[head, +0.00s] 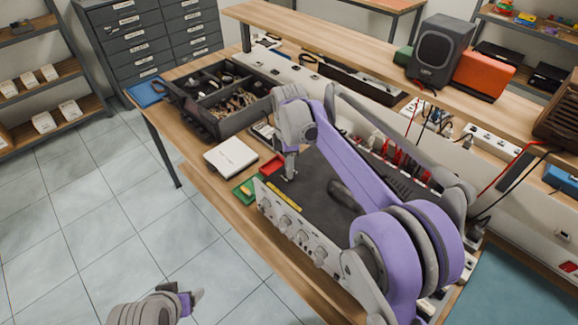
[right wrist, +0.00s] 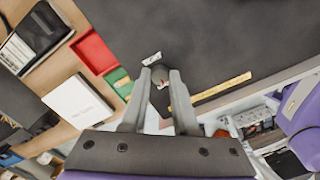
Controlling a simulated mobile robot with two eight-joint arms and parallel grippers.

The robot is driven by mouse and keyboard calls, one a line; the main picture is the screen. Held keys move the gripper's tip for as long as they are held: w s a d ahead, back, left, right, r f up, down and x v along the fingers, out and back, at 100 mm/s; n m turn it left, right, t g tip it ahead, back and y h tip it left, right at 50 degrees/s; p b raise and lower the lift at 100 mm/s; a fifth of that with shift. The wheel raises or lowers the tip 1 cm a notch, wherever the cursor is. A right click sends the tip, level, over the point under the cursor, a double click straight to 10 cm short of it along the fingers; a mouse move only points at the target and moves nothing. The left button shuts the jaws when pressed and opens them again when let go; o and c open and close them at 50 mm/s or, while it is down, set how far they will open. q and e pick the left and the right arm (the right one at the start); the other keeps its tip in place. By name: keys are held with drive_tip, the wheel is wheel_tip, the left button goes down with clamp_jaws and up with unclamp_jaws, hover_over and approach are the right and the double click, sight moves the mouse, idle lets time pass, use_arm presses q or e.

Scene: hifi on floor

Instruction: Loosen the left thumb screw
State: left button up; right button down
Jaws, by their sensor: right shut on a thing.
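The hi-fi amplifier, with a dark top (head: 318,182) and a silver front with knobs, stands on the bench. My right gripper (head: 290,172) points down at the top's left corner, near the front edge. In the right wrist view its fingers (right wrist: 159,84) are shut on a small grey round thing, apparently the left thumb screw (right wrist: 159,73). The fingers hide most of the screw, so I cannot tell how far it is out. My left gripper (head: 192,299) is low over the floor at the bottom, away from the amplifier; its finger gap is unclear.
A green tray (head: 239,192), a red tray (head: 273,165) and a white box (head: 231,156) lie left of the amplifier. A divided dark toolbox (head: 202,122) stands farther back. A raised shelf (head: 330,45) with a speaker (head: 440,50) runs behind. A yellow strip (right wrist: 222,88) lies beside the fingers.

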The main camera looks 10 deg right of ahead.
idle(0.4)
drive_tip(key=c, duration=0.7)
unclamp_jaws()
drive_tip(key=shift+r, duration=0.15)
wheel_tip(320, 180, up, 11)
drive_tip(key=shift+f+p, duration=0.2)
drive_tip(key=shift+p, duration=0.25)
drive_tip(key=shift+s+f, duration=0.1)
drive_tip(key=shift+f, duration=0.05)
